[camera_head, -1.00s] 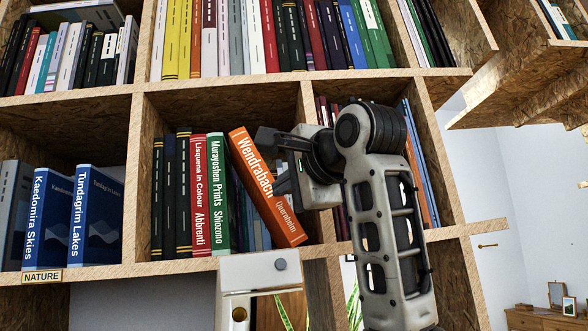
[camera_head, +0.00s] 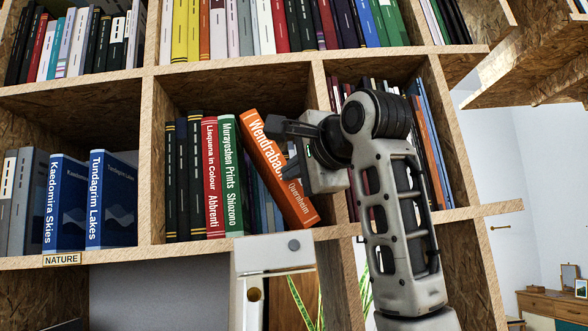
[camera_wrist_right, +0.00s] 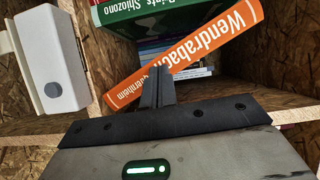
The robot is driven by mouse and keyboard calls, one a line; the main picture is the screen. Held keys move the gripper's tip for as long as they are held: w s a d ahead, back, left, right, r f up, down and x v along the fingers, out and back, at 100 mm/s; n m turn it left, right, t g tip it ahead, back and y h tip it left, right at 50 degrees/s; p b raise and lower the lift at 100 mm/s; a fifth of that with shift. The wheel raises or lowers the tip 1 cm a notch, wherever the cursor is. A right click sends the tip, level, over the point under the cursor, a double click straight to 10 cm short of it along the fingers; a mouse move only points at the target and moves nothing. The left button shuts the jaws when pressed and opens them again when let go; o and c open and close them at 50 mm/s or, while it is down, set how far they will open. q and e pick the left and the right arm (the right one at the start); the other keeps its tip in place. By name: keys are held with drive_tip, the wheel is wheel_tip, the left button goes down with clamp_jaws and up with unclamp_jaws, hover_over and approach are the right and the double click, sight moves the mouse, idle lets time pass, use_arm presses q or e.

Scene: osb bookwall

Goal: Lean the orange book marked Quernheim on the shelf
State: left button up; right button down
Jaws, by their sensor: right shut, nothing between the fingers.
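The orange book marked Wendrabach and Quernheim (camera_head: 271,160) stands tilted in the middle compartment, spine outward. Its top leans left against the green Murayoshen Prints book (camera_head: 231,175). Its lower end rests on the shelf board at the right, near the divider. My right gripper (camera_head: 296,150) is in front of the book's right side and hides part of its spine. In the right wrist view the fingers (camera_wrist_right: 157,72) are closed together, empty, in front of the orange book (camera_wrist_right: 185,55). Whether they touch it cannot be told.
Red and dark books (camera_head: 190,180) stand upright left of the green one. Blue books (camera_head: 110,200) fill part of the left compartment. A wooden divider (camera_head: 322,90) stands right of the orange book. A white block (camera_head: 275,255) is below the shelf edge, also in the wrist view.

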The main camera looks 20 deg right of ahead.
drive_tip(key=shift+w+d, duration=0.1)
drive_tip(key=shift+w, duration=0.35)
drive_tip(key=shift+s, duration=0.1)
drive_tip(key=shift+s+f+b, duration=0.1)
drive_tip(key=shift+s+b, duration=0.2)
drive_tip(key=s, duration=0.1)
drive_tip(key=s+b, duration=0.1)
drive_tip(key=s, duration=0.1)
drive_tip(key=shift+s+a, duration=0.15)
drive_tip(key=shift+a, duration=0.25)
drive_tip(key=shift+r, duration=0.2)
